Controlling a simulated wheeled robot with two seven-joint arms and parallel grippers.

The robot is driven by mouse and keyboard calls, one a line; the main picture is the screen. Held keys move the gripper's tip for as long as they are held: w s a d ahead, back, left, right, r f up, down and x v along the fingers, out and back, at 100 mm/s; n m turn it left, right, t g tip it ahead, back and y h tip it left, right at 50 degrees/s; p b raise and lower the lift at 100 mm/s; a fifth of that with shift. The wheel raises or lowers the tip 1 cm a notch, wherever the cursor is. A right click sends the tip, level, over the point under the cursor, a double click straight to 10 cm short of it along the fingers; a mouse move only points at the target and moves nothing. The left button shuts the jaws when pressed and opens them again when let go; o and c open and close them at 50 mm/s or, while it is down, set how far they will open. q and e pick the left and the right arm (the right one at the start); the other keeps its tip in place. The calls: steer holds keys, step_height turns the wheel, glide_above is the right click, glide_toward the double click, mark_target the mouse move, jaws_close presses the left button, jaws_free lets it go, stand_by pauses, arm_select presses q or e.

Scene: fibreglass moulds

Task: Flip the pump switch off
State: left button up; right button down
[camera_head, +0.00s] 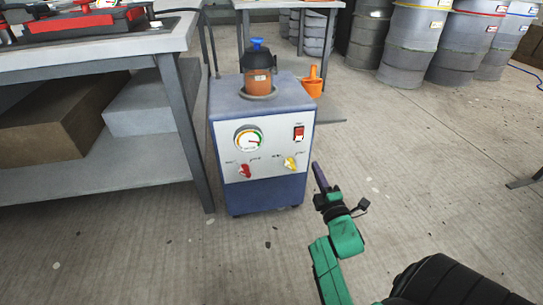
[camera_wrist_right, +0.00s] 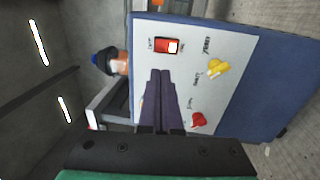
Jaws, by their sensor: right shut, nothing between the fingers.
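The pump unit (camera_head: 262,197) is a blue cabinet with a pale front panel, standing on the floor in the middle of the head view. Its red rocker switch (camera_head: 299,133) is at the panel's upper right; the switch also shows in the right wrist view (camera_wrist_right: 167,46), with one end lit pale. My right gripper (camera_head: 319,176) is shut and empty, to the right of the cabinet and below switch height. In the wrist view its purple fingers (camera_wrist_right: 159,76) point at the panel, their tips close to the switch in the picture; contact is not clear. My left gripper is not in view.
The panel also carries a round gauge (camera_head: 249,139), a red valve handle (camera_head: 244,171) and a yellow valve handle (camera_head: 290,163). An orange jar (camera_head: 258,81) with a blue knob stands on top. A workbench (camera_head: 100,47) is at left, drums (camera_head: 412,45) behind. Floor at right is open.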

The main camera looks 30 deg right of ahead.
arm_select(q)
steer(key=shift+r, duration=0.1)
arm_select(e)
steer(key=shift+r, duration=0.1)
steer(key=shift+d, duration=0.1)
steer(key=b, duration=0.3)
glide_toward(300, 132)
steer(key=w, duration=0.1)
steer(key=b+x, duration=0.1)
steer(key=x, duration=0.2)
steer(key=shift+w+d, duration=0.3)
steer(key=shift+b+x, duration=0.4)
steer(key=shift+x, duration=0.65)
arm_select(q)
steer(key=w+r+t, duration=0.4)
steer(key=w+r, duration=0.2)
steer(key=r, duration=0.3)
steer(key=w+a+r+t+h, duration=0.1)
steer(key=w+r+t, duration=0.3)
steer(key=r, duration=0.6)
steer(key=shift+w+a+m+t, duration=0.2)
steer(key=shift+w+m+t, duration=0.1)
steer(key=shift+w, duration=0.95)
arm_select(e)
steer(key=shift+r, duration=0.1)
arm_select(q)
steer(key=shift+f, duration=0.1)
